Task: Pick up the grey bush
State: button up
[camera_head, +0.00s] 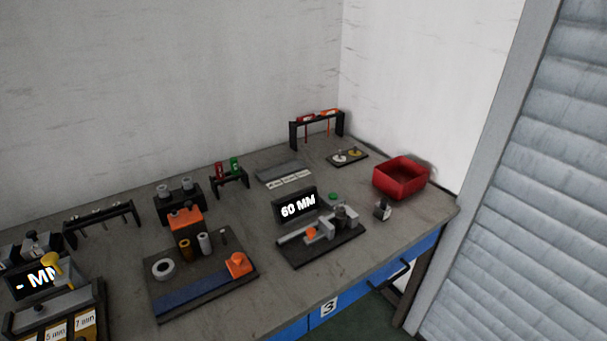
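A small upright grey cylinder (204,243), which looks like the grey bush, stands on a dark board (215,282) on the bench. A bronze cylinder (185,250) stands just left of it, and a thin dark pin (223,237) is to its right. A pale ring (163,269) lies at the board's left. Two other grey cylindrical parts (187,183) sit on a black block behind, so which one is meant is not fully certain. My gripper is not in view.
An orange-topped post (186,218) stands close behind the cylinders, and an orange block (238,264) is at the board's right. A "60 MM" display (297,205) with a measuring fixture (322,243) stands farther right. A red bin (400,178) is at the bench's right end.

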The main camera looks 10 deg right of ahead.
aim_at(340, 220)
jog(key=l+u, duration=0.15)
jog(key=l, duration=1.6)
